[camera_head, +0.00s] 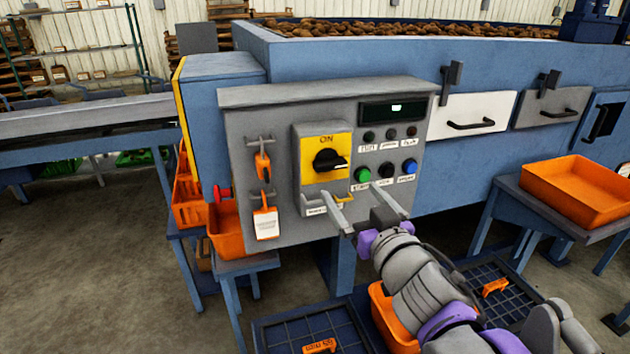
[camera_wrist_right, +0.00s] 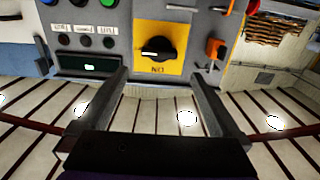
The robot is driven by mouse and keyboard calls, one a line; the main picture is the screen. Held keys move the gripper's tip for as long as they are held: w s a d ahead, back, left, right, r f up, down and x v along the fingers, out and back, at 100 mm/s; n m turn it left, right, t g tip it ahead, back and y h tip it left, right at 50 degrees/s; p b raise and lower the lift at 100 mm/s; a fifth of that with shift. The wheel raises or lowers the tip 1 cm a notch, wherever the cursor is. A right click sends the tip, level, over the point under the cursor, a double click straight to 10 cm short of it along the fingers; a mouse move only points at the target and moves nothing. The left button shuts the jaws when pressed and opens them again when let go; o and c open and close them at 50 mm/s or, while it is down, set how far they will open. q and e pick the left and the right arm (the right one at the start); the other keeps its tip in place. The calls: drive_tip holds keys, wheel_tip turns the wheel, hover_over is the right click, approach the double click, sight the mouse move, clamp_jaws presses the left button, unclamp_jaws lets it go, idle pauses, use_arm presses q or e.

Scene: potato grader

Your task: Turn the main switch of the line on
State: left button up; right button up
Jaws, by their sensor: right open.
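The main switch is a black rotary knob (camera_head: 328,160) on a yellow plate (camera_head: 318,176) on the grey control panel. An "ON" label stands at the top of the plate. The knob's white mark points to the right, away from that label. My right gripper (camera_head: 350,188) is open and empty, below and slightly right of the knob, with its fingers toward the panel. In the right wrist view, which is upside down, the knob (camera_wrist_right: 158,49) shows beyond and between the open fingertips (camera_wrist_right: 157,74), apart from them. My left gripper is not in view.
Green (camera_head: 363,174) and blue (camera_head: 409,167) buttons sit right of the switch, under a lit display (camera_head: 392,111). A yellow hasp (camera_head: 343,196) lies just below the plate. An orange padlock (camera_head: 262,165) and tag (camera_head: 265,223) hang left. An orange tray (camera_head: 575,178) stands right.

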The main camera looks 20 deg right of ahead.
sight(333, 167)
drive_tip(key=w, duration=1)
drive_tip(key=shift+w+d+r, duration=0.1)
drive_tip(key=shift+w+d, duration=0.25)
drive_tip(key=shift+w, duration=0.05)
drive_tip(key=shift+c, duration=0.3)
drive_tip(key=c, duration=1)
